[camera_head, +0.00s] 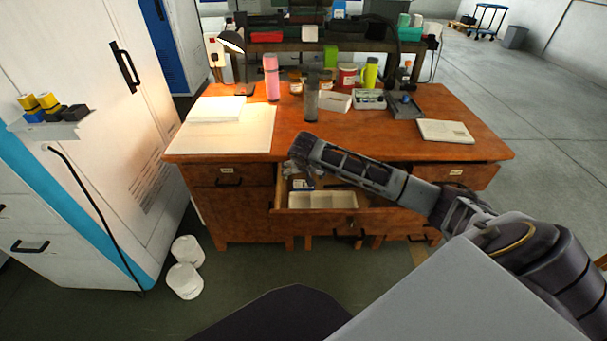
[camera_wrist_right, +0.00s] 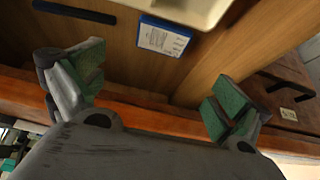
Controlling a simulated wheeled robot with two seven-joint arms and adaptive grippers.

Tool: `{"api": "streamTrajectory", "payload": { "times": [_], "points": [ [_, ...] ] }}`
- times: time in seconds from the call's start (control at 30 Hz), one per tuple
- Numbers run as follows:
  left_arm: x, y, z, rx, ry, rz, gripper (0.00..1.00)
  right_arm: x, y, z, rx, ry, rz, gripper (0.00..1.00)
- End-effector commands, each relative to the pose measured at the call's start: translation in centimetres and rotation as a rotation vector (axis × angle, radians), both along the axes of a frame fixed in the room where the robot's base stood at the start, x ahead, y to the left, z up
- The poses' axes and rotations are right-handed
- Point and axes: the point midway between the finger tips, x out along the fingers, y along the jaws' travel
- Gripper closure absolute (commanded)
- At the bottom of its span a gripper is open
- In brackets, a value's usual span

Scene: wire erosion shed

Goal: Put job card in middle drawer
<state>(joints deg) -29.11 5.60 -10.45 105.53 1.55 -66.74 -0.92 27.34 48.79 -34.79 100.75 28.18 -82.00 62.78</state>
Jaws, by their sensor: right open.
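The middle drawer (camera_head: 352,207) of the wooden desk is pulled open. The job card (camera_head: 302,184), white with a blue edge, lies inside it toward the left. In the right wrist view the job card (camera_wrist_right: 163,38) lies flat on the drawer floor, apart from the fingers. My right gripper (camera_head: 294,165) is above the left part of the drawer. Its two green-padded fingers (camera_wrist_right: 155,66) are spread wide with nothing between them. My right arm hides part of the drawer's inside. My left gripper is not in view.
A pale tray (camera_head: 325,200) sits inside the drawer; it also shows in the right wrist view (camera_wrist_right: 190,8). The desk top (camera_head: 285,135) holds a lamp, bottles, boxes and papers. A white cabinet (camera_head: 95,110) stands at left, with white rolls (camera_head: 185,280) on the floor.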

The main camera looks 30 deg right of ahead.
Motion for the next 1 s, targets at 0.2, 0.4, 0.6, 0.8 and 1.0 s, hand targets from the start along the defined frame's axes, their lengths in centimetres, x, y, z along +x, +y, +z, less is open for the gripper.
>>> {"api": "streamTrajectory", "payload": {
  "times": [0.2, 0.4, 0.6, 0.8, 1.0],
  "points": [
    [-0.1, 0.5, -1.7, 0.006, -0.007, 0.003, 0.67, -1.1, 0.7, 2.2, 0.000, 0.000, 0.001, 0.00],
    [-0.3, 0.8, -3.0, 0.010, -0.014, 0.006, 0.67, -1.8, 1.1, 3.8, 0.000, 0.000, 0.000, 0.00],
    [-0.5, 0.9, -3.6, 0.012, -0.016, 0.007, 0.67, -2.1, 1.3, 4.4, 0.000, 0.000, 0.000, 0.00],
    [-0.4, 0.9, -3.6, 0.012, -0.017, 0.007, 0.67, -2.2, 1.3, 4.4, 0.000, 0.000, 0.000, 0.00],
    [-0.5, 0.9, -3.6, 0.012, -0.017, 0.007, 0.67, -2.2, 1.3, 4.4, 0.000, 0.000, 0.000, 0.00]
  ]
}}
